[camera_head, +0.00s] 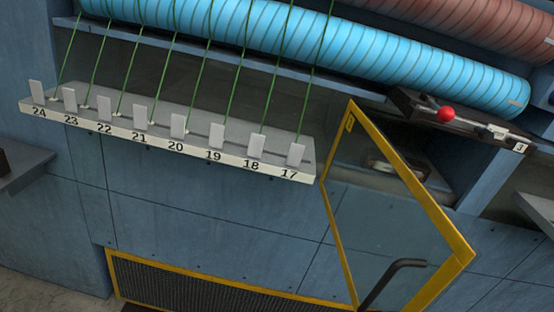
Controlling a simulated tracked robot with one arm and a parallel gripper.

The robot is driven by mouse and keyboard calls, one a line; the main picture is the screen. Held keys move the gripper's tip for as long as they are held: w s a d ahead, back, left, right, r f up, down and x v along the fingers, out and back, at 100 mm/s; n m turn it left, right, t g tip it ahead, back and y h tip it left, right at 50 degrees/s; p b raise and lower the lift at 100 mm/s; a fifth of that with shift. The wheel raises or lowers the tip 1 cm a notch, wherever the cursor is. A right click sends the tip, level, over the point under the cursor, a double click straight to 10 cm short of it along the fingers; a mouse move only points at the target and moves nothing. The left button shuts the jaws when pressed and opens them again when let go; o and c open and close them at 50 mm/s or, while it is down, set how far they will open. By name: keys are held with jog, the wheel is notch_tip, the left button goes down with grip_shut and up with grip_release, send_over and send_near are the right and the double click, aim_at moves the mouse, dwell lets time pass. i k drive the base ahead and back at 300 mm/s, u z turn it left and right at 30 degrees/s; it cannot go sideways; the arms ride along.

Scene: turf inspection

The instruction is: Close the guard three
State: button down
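The guard (413,187) is a clear panel in a yellow frame, right of centre in the camera view. It stands out at an angle from the blue machine front, apparently swung open; its lower end runs off the bottom edge. A black bent handle (392,276) is on its lower part. A dark recess shows behind and through the panel. A small plate reading 3 (520,147) sits at the right end of a dark box above the recess. My gripper is not in view, and nothing in view touches the guard.
A grey shelf (170,148) numbered 17 to 24, with white tabs and green strands, juts out left of the guard. A lever with a red ball (446,114) is above right. A blue ribbed roller (330,50) crosses the top. A yellow-edged mesh panel (215,290) is below.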

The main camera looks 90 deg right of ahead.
aim_at(463, 254)
jog(key=z, duration=0.1)
jog(key=i, duration=1.65)
jog(key=z, duration=3.55)
jog(key=k, duration=0.5)
jog(key=z, duration=0.3)
jog(key=i, duration=0.5)
jog(key=u, duration=0.15)
